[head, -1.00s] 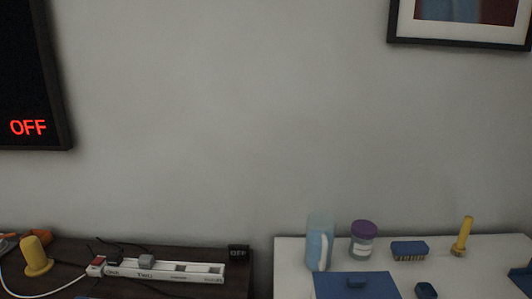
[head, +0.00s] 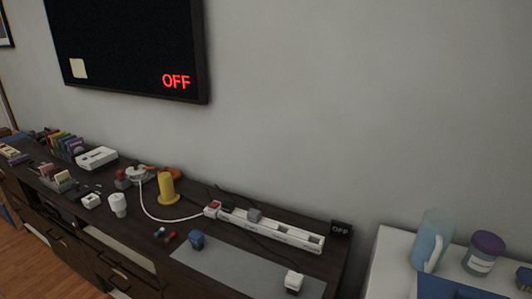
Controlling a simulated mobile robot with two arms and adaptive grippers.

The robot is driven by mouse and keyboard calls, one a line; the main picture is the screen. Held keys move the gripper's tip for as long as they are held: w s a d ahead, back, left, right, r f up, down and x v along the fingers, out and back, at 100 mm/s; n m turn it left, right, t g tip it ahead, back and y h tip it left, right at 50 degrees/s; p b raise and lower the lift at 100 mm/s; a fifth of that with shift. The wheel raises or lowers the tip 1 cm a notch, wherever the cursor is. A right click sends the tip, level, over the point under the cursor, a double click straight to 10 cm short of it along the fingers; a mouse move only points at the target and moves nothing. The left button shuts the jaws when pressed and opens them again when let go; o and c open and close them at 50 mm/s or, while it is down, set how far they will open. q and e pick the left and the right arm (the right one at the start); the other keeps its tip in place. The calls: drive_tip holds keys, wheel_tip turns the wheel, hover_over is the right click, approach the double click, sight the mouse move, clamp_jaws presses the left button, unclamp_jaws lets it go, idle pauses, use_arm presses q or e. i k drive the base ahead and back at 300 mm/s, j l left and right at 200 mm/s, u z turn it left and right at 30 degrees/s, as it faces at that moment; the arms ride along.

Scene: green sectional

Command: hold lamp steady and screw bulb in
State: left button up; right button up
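A white rounded piece (head: 118,204) that looks like a bulb stands on the dark wooden cabinet in the head view. Behind it is a small white fitting with a cord (head: 138,174), possibly the lamp; it is too small to tell. A yellow upright piece on a round base (head: 167,188) stands to its right. The white cord (head: 152,214) loops past the yellow piece to a white power strip (head: 270,230). Neither of my grippers shows in the head view.
A grey mat (head: 225,268) lies on the cabinet's front right, with a blue piece (head: 196,240) and a white plug-like piece (head: 293,281). Small items crowd the cabinet's left. A white table (head: 388,268) with a blue pitcher (head: 430,242) stands right, across a gap. A screen (head: 125,45) reads OFF.

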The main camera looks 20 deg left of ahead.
sight(168, 197)
drive_tip(key=u, duration=1.5)
